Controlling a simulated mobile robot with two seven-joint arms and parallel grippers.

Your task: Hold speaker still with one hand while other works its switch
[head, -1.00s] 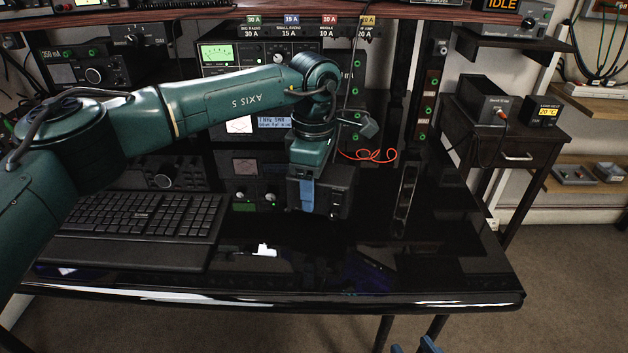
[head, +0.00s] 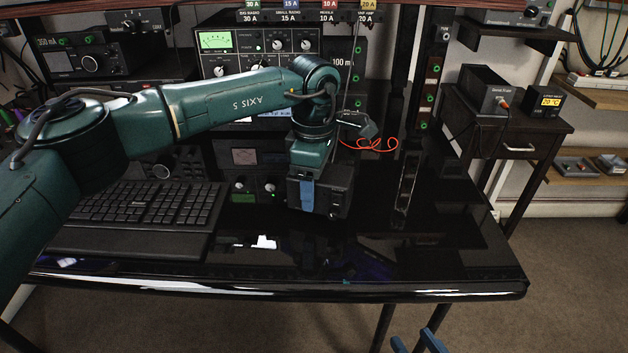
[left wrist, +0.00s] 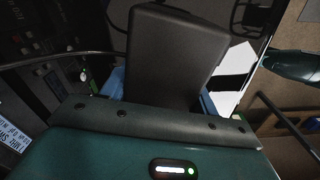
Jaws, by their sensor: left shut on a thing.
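The speaker is a small dark box (head: 334,193) standing on the glossy black desk, right of the keyboard. My left gripper (head: 312,190) comes down on it from above, with one blue finger visible against its near side. In the left wrist view the box (left wrist: 172,55) sits between the two blue fingers (left wrist: 163,92), which are shut on it. I cannot make out its switch in either view. My right gripper (head: 417,344) shows only as two blue fingertips, spread apart and empty, at the bottom edge of the head view, in front of the desk.
A black keyboard (head: 140,213) lies left of the speaker. Racks of instruments with knobs and a lit green meter (head: 215,40) stand behind. A coiled red cable (head: 370,145) lies behind the speaker. The desk top (head: 440,245) to the right is clear. A wooden side table (head: 515,142) stands further right.

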